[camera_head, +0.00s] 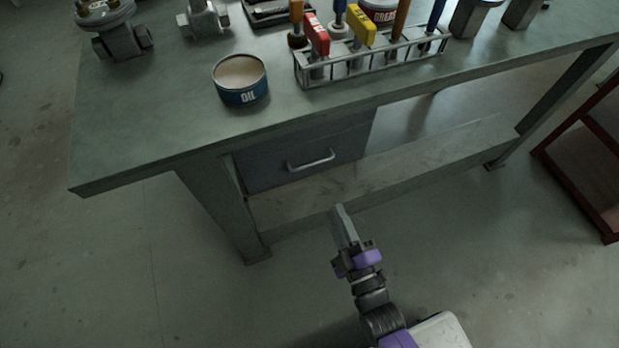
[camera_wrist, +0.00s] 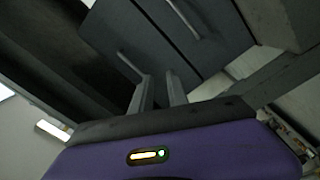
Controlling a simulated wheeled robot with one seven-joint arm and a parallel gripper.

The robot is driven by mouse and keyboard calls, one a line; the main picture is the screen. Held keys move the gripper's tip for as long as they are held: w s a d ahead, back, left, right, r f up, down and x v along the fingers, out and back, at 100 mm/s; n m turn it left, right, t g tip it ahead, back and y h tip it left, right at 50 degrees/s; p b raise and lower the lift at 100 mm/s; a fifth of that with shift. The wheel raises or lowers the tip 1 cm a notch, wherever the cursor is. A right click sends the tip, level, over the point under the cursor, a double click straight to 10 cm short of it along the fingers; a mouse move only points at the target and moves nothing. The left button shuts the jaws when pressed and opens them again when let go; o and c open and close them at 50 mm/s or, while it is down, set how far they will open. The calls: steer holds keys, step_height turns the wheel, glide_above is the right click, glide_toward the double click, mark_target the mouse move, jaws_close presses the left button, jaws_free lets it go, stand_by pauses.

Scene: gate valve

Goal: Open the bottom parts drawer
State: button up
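In the head view, a dark drawer front (camera_head: 300,150) with a pale bar handle (camera_head: 311,161) hangs under the workbench and looks closed. It appears to be the lower drawer; the bench top hides what is above it. The wrist view shows two dark drawer fronts side by side, with one handle (camera_wrist: 131,63) near my fingers and another handle (camera_wrist: 184,19) farther up. I cannot tell for sure which is the bottom one there. My gripper (camera_head: 338,209) is in front of and below the drawer. In the wrist view its fingers (camera_wrist: 159,76) are apart, with nothing between them.
The workbench top (camera_head: 170,120) carries a blue oil can (camera_head: 240,80), a wire rack (camera_head: 372,58) of tools and valve parts (camera_head: 118,35). A bench leg (camera_head: 222,205) stands left of the drawer, and a low shelf (camera_head: 400,170) runs below. A red frame (camera_head: 590,150) stands at right.

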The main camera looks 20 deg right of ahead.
mark_target(310, 164)
steer(key=w+d+f+n+t+b, duration=0.2)
steer(key=w+f+n+b, duration=0.4)
steer(key=w+f+b, duration=0.5)
steer(key=x, duration=0.3)
steer(key=f+x, duration=0.1)
steer(key=x, duration=0.6)
steer(key=shift+w+a+f, duration=0.15)
steer(key=shift+w+a, duration=0.15)
steer(key=shift+w, duration=0.25)
steer(key=shift+c, duration=0.2)
jaws_close()
